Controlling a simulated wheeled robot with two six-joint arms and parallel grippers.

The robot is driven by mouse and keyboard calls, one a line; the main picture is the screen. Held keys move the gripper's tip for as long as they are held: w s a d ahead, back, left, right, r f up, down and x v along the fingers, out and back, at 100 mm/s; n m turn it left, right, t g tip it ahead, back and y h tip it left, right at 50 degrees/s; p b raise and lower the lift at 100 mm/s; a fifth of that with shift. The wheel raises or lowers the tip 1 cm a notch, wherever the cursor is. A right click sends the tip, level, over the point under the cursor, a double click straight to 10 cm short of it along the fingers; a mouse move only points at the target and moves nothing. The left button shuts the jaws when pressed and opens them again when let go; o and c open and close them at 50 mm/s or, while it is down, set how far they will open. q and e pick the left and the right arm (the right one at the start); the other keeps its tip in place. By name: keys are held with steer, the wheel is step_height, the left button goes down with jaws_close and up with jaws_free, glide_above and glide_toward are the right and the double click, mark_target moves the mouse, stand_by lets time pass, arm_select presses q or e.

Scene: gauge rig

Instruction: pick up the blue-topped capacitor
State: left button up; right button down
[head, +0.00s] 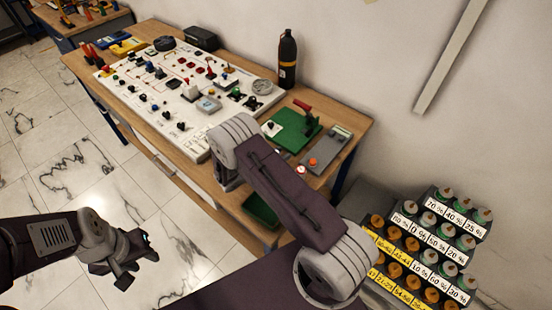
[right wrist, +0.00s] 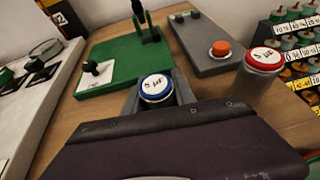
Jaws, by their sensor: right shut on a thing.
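The blue-topped capacitor (right wrist: 156,86) shows in the right wrist view, its round white-and-blue top facing up with small writing on it. My right gripper (right wrist: 158,96) is shut on it, with a grey finger on either side just below the top. In the head view my right arm hides the capacitor and most of that gripper. I cannot tell whether the capacitor touches the table. My left gripper (head: 138,262) is at the lower left over the floor, away from the table, with its fingers apart and nothing between them.
A red-topped capacitor (right wrist: 262,62) stands close by on the right. Beyond are a green board (right wrist: 122,62) with a lever and a grey box (right wrist: 205,45) with an orange button. A white panel (head: 150,112) covers the table's left part. A rack (head: 430,245) of labelled parts stands right.

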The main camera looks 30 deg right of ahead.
step_height(320, 180, up, 4)
steer(key=s+a+r, duration=0.5)
steer(key=s+r, duration=0.2)
steer(key=s, duration=0.3)
steer(key=shift+s+b, duration=0.25)
steer(key=shift+b, duration=0.2)
